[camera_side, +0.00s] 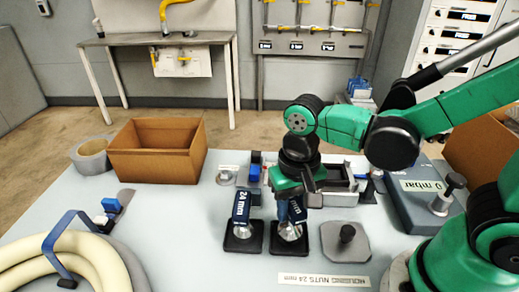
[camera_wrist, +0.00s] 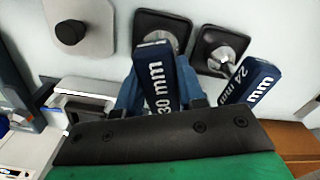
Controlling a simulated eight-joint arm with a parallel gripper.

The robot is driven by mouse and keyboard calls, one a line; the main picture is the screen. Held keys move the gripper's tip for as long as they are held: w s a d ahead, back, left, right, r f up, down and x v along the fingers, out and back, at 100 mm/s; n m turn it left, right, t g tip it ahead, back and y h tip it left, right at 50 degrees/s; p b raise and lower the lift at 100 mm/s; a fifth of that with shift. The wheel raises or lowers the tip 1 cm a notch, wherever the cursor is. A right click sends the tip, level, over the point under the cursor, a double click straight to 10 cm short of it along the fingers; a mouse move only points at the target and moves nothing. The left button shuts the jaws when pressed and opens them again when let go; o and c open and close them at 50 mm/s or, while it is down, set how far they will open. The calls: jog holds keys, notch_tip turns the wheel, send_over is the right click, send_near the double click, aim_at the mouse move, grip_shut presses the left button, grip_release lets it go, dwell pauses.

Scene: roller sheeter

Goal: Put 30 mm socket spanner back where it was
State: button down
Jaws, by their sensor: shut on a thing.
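The 30 mm socket spanner (camera_wrist: 155,75) has a dark blue handle with white lettering. My gripper (camera_wrist: 160,92) is shut on this handle, with one blue finger on each side. In the side view my gripper (camera_side: 293,200) points down, and the spanner's silver socket end (camera_side: 290,231) is at the right-hand black square pad (camera_side: 288,246). I cannot tell whether the socket rests on the pad or is just above it. The 24 mm spanner (camera_side: 241,206) stands upright on the left-hand black pad (camera_side: 241,246), close beside my gripper; it also shows in the wrist view (camera_wrist: 250,82).
A grey plate with a black knob (camera_side: 346,240) lies right of the pads. A nuts label (camera_side: 320,280) lies in front. A cream hose coil (camera_side: 65,265) fills the front left.

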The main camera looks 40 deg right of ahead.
jog(key=shift+f, duration=0.3)
jog(key=c, duration=0.5)
grip_release()
jog(key=shift+f, duration=0.15)
jog(key=shift+c, duration=0.2)
notch_tip(320, 180, up, 12)
jog(key=shift+f, duration=0.1)
jog(key=shift+d, duration=0.2)
jog(key=w+d+f+n+t, duration=0.3)
jog(key=d+f+n+t, duration=0.1)
jog(key=d+t, duration=0.3)
jog(key=shift+n, duration=0.3)
